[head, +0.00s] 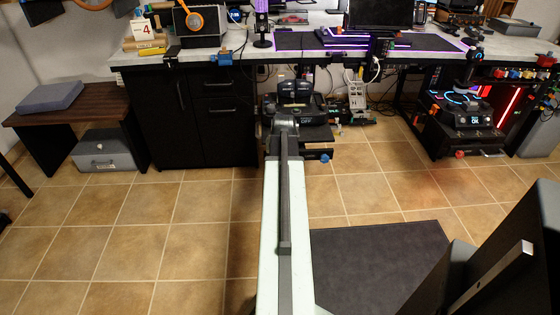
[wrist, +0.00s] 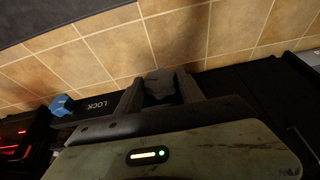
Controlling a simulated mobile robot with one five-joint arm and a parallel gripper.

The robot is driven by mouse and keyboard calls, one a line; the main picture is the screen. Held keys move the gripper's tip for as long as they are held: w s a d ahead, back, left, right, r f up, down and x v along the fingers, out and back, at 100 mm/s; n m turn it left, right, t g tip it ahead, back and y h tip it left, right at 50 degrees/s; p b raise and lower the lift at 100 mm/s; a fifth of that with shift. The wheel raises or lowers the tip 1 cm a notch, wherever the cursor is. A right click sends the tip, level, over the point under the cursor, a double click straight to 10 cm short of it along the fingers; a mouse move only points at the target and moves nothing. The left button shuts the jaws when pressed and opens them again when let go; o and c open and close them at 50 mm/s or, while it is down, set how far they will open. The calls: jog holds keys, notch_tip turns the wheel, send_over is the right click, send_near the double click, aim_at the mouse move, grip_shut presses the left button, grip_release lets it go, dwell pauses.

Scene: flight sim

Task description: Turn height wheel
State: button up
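No wheel is labelled as the height wheel in either view. In the wrist view, a grey faceted knob-like piece (wrist: 160,84) sits between the two fingers of my gripper (wrist: 160,92). The fingers are apart, one on each side of it; whether they press on it is too dark to tell. A blue knob (wrist: 62,105) is left of the gripper, close to a black bar marked LOCK (wrist: 96,105). My fingers are hidden there.
A black cabinet (head: 190,115) stands left of my arm under the desk (head: 225,50). A machine with a lit ring (head: 461,108) is to the right. A dark mat (head: 385,265) lies on the tiles. Open tiled floor is at the left.

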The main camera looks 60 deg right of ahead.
jog(key=shift+s+d+t+y, duration=0.1)
jog(key=shift+s+t+y, duration=0.05)
jog(key=shift+t+y, duration=0.55)
jog(key=o, duration=1.4)
jog(key=shift+c, duration=0.2)
jog(key=shift+r, duration=0.1)
jog(key=p+v, duration=0.6)
jog(key=v, duration=0.1)
jog(key=shift+s+r+p, duration=0.15)
jog(key=shift+r+p, duration=0.05)
jog(key=shift+p, duration=0.1)
